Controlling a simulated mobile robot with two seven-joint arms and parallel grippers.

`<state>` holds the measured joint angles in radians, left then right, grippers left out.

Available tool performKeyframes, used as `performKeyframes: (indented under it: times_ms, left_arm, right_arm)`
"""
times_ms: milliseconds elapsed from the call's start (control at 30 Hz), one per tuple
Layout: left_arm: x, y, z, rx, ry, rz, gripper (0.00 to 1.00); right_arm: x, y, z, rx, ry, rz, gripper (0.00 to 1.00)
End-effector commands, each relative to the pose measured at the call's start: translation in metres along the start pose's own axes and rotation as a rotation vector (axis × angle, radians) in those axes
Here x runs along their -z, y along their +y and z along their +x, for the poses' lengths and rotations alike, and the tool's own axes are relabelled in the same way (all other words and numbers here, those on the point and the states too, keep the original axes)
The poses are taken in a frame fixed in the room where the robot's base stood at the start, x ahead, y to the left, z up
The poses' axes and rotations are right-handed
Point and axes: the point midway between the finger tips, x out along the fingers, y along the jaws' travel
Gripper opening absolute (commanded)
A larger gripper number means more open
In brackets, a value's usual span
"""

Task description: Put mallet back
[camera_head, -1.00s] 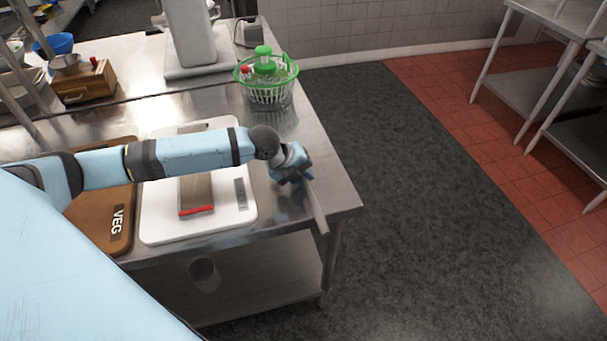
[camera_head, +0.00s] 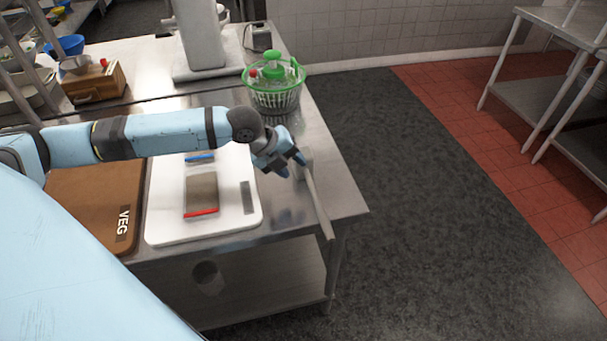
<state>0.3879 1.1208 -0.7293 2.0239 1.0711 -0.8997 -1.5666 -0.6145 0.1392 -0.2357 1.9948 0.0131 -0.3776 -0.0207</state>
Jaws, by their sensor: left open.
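The mallet (camera_head: 318,203) is at the right end of the steel table, its long pale handle pointing toward the front edge, with the handle's end reaching past that edge. Its head is near my left gripper and partly hidden by it. My left gripper (camera_head: 293,165) is open beside the head end, on its left; whether the fingers touch the mallet cannot be told. My right gripper is not in view.
A green-rimmed basket (camera_head: 273,100) stands behind my gripper. The dark floor (camera_head: 430,230) on the right is clear.

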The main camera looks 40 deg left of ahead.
Motion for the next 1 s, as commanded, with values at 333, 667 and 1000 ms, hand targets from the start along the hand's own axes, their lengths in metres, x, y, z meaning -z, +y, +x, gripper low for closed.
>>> performKeyframes:
  times_ms: [333,667,1000]
  left_arm:
    - [0.001,0.0,-0.037,0.0,0.001,0.001,0.42]
    - [0.001,0.0,-0.038,0.0,0.001,0.0,0.42]
    - [0.017,0.002,-0.027,-0.004,0.018,-0.031,0.42]
  right_arm:
    - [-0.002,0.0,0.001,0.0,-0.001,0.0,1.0]
    - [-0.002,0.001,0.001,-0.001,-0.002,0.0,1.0]
    - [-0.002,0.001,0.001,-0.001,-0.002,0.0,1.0]
